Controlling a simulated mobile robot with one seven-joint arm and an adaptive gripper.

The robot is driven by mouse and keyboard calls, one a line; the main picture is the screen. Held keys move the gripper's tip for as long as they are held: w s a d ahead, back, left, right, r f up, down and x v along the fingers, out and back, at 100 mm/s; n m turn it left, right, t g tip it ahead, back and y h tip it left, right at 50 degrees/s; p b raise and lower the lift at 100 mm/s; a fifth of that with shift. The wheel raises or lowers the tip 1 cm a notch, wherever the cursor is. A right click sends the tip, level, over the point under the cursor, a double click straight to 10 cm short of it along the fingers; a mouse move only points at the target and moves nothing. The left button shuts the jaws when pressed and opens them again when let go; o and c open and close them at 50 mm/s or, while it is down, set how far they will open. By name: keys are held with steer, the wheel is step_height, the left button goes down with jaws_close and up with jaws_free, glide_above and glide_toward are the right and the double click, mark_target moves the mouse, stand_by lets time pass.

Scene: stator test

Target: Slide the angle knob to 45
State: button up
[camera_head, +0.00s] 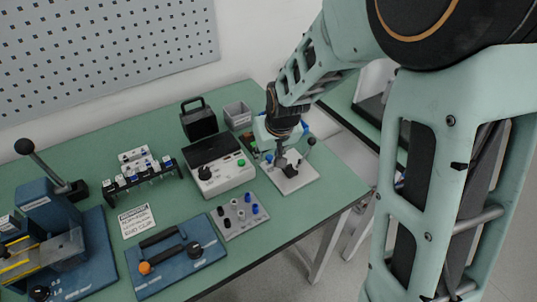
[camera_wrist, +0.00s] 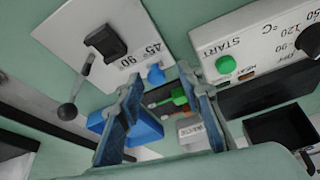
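The angle knob is a black block (camera_wrist: 105,42) on a white plate (camera_wrist: 70,25) marked 45 and 90 in the wrist view. The knob lies to the left of those printed numbers. A thin lever with a dark ball end (camera_wrist: 68,111) stands at the plate's edge. My gripper (camera_wrist: 160,77) is open, its two blue fingers apart, and the knob is outside them to the upper left. In the head view my gripper (camera_head: 281,150) hangs over the far side of the white plate (camera_head: 292,184) and hides part of it.
A white control box (camera_head: 228,177) with a green START button (camera_wrist: 225,65) stands close beside. Blue and green items lie beyond my fingers. A grey bin (camera_head: 238,115) and black holder (camera_head: 198,121) stand behind. A grey plate (camera_head: 240,216) with pegs lies in front.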

steer(key=v, duration=1.1)
steer(key=shift+s+r, duration=0.2)
steer(key=shift+r, duration=0.15)
